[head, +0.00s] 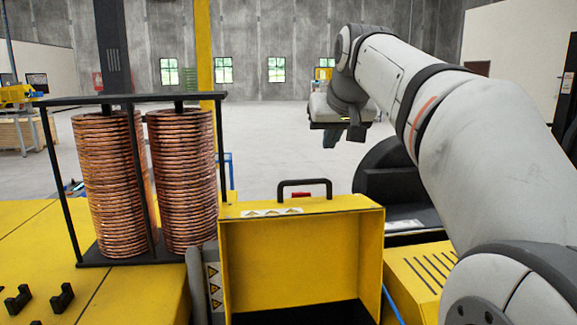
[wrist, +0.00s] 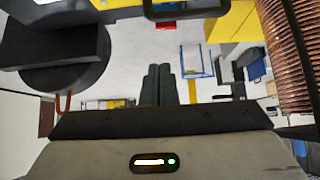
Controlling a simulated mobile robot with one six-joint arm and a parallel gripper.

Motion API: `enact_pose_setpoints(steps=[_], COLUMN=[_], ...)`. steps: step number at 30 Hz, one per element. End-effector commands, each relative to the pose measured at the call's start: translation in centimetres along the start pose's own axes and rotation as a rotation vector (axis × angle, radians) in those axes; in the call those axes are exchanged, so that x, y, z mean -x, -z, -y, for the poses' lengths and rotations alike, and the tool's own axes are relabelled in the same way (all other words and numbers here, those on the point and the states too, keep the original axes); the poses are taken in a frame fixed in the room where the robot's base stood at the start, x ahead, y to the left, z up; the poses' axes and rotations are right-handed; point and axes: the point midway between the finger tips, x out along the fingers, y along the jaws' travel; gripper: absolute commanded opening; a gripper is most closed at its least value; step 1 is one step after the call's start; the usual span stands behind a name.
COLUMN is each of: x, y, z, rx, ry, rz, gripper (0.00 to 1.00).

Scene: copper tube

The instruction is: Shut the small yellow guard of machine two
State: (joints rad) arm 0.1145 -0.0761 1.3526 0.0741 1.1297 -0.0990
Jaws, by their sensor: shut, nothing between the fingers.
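The small yellow guard (head: 300,260) stands upright at the front centre of the head view, its hollow inner side facing me. It has a black handle (head: 304,182) on its top edge and warning stickers along the top. My gripper (head: 343,136) is up and behind the guard, a little right of the handle in the picture, apart from it and empty. In the wrist view my gripper's dark fingers (wrist: 158,84) are together with nothing between them. The guard's hinge and the handle's far side cannot be made out.
Two copper coils (head: 108,185) stand in a black frame left of the guard. A black rounded machine part (head: 395,180) is to the right; it also shows in the wrist view (wrist: 55,55). A vented yellow cover (head: 420,275) is at lower right. Open floor lies behind.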

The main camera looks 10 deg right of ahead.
Motion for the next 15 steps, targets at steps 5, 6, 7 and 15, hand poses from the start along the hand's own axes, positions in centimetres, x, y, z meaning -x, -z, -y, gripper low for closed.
enact_pose_setpoints(steps=[5,6,7,15], x=[-0.2,-0.6,-1.0,-6.5], y=[1.1,1.2,1.1,1.2], z=[-0.2,-0.1,-0.1,0.1], rx=[0.002,0.002,0.003,0.005], ry=[0.0,0.001,0.001,0.003], rz=[-0.016,-0.015,-0.014,-0.011], gripper=[0.0,0.0,0.0,0.0])
